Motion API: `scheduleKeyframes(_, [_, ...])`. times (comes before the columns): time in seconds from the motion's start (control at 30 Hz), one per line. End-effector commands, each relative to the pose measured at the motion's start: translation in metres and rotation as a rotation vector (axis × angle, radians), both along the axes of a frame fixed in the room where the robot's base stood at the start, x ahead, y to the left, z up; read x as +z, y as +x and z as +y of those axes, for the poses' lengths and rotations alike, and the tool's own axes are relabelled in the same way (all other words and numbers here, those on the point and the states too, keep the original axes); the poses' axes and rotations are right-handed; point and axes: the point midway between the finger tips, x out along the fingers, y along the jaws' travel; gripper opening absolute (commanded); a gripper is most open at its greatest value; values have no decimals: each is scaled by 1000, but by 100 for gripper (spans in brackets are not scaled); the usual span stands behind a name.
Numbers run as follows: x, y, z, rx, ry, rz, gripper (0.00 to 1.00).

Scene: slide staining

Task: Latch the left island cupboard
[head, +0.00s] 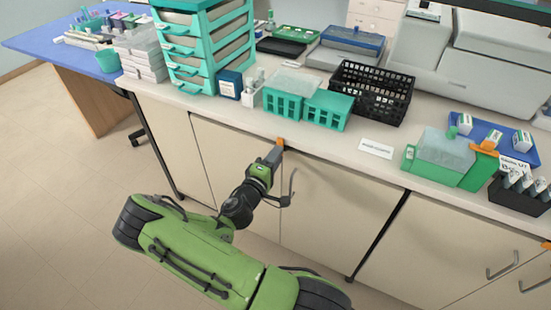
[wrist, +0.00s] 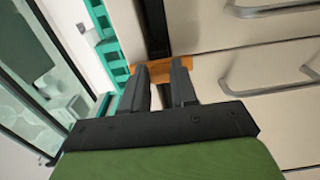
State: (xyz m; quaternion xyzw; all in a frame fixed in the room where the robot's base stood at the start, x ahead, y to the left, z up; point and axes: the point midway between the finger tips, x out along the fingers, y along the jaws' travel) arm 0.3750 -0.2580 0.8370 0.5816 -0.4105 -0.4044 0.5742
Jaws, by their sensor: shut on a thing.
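The left island cupboard has cream doors, with one door (head: 330,200) right of my gripper and another (head: 222,150) to its left. An orange latch (head: 280,141) sits at the top edge between these doors, just under the counter. My gripper (head: 274,153) reaches up to it from below. In the wrist view the orange latch (wrist: 182,70) spans the space between and beyond the two dark fingers of my gripper (wrist: 161,70), which are shut on it. The fingers hide part of the latch. Both doors look closed.
A bent metal handle (head: 291,186) stands out close to my gripper. The counter (head: 330,140) overhangs above, bearing green racks (head: 283,104) and a black basket (head: 370,93). Another orange latch (head: 547,244) shows on the cupboard at far right. The floor (head: 60,200) at left is clear.

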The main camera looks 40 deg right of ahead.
Motion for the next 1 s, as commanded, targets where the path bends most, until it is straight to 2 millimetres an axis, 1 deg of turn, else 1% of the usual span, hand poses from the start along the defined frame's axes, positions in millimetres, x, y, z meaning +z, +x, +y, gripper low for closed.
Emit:
scheduleKeyframes(0.33, [-2, 0, 0, 0, 6, 0, 0])
scheduleKeyframes(0.37, [-2, 0, 0, 0, 6, 0, 32])
scheduleKeyframes(0.5, [-2, 0, 0, 0, 5, 0, 53])
scheduleKeyframes(0.73, [-1, 0, 0, 0, 2, 0, 53])
scheduleKeyframes(0.83, [-1, -1, 5, 1, 3, 0, 53])
scheduleKeyframes(0.93, [0, -7, 23, 4, 2, 3, 53])
scheduleKeyframes(1.0, [0, -13, 41, 7, 3, 3, 53])
